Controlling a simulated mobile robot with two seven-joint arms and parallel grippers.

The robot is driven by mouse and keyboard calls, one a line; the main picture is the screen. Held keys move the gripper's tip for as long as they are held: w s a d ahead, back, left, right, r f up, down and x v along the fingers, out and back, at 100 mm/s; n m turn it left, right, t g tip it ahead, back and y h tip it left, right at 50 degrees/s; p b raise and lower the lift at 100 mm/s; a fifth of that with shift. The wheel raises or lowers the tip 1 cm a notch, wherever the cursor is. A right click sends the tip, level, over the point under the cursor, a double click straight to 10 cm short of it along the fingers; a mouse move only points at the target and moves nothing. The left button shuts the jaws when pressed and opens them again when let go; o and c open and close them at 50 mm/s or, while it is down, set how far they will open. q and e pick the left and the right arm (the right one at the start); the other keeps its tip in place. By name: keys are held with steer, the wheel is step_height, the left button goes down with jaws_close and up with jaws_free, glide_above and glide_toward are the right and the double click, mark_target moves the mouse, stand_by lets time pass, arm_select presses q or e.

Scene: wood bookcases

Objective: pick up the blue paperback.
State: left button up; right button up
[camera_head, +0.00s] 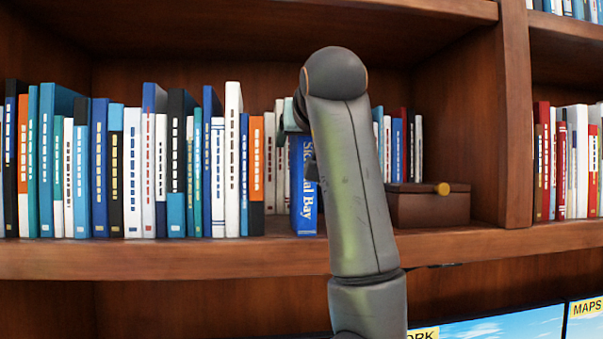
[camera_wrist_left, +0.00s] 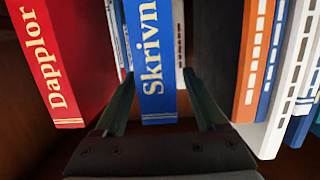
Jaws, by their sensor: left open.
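The blue paperback (camera_head: 304,190) stands upright on the shelf, its spine facing out. Its lettering ends in "al Bay" in the head view, where my arm hides part of it. In the left wrist view, the blue paperback (camera_wrist_left: 152,50) shows "Skrivn" on its spine. My left gripper (camera_wrist_left: 158,74) is open, with one finger on each side of this spine; I cannot tell whether either finger touches it. In the head view my left gripper (camera_head: 302,125) is mostly hidden by my own arm. My right gripper is in neither view.
A red book (camera_wrist_left: 62,60) stands to one side of the blue paperback, and an orange book (camera_wrist_left: 255,60) to the other. A long row of books (camera_head: 130,170) fills the shelf at left. A brown box (camera_head: 428,207) sits at right. The shelf edge (camera_head: 150,258) runs in front.

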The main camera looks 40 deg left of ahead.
arm_select(q)
steer(key=shift+w+a+f, duration=0.15)
steer(key=shift+w+a, duration=0.2)
steer(key=shift+a, duration=0.05)
jaws_close()
stand_by(0.4)
stand_by(0.8)
